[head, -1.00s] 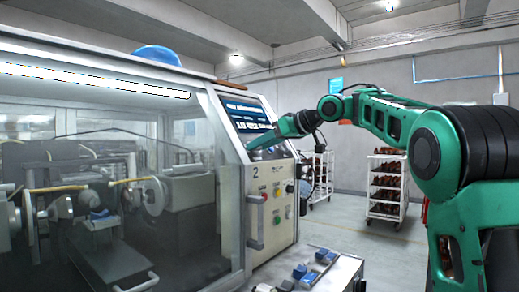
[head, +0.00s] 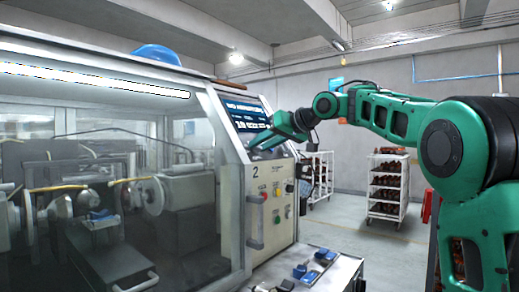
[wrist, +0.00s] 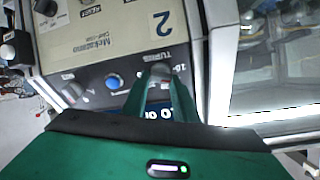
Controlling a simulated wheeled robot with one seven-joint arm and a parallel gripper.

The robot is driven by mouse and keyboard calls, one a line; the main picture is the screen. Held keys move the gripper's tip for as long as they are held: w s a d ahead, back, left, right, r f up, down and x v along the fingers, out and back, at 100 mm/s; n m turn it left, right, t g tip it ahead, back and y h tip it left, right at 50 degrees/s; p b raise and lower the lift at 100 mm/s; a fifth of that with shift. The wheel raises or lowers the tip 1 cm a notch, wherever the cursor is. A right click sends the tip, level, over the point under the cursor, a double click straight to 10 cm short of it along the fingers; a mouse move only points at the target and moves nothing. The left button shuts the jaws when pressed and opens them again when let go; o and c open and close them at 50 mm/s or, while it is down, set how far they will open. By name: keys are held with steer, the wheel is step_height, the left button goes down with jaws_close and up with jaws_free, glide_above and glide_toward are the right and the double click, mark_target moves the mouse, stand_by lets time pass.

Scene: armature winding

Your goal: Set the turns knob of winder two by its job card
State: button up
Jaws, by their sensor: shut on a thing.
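Winder two (head: 255,172) is the machine with a "2" on its front, to the left in the head view. Its sloping control panel also shows in the wrist view (wrist: 95,45), turned nearly upside down. My gripper (wrist: 160,76) is at the panel, its green fingers shut on the turns knob (wrist: 160,71), a small grey knob by the "TURNS" lettering. In the head view my gripper (head: 252,147) reaches the panel just below the lit screen (head: 246,117). The knob's pointer and most of its scale are hidden by my fingers. I cannot make out a job card.
A cart with blue parts (head: 318,262) stands in front; racks (head: 388,185) stand behind.

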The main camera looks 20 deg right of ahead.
steer(key=shift+m+h, duration=0.7)
steer(key=shift+m, duration=1.8)
steer(key=shift+d, duration=0.1)
steer(key=o, duration=1.1)
steer(key=shift+c, duration=0.2)
steer(key=v, duration=1)
steer(key=shift+s+d, duration=0.2)
steer(key=shift+s, duration=0.1)
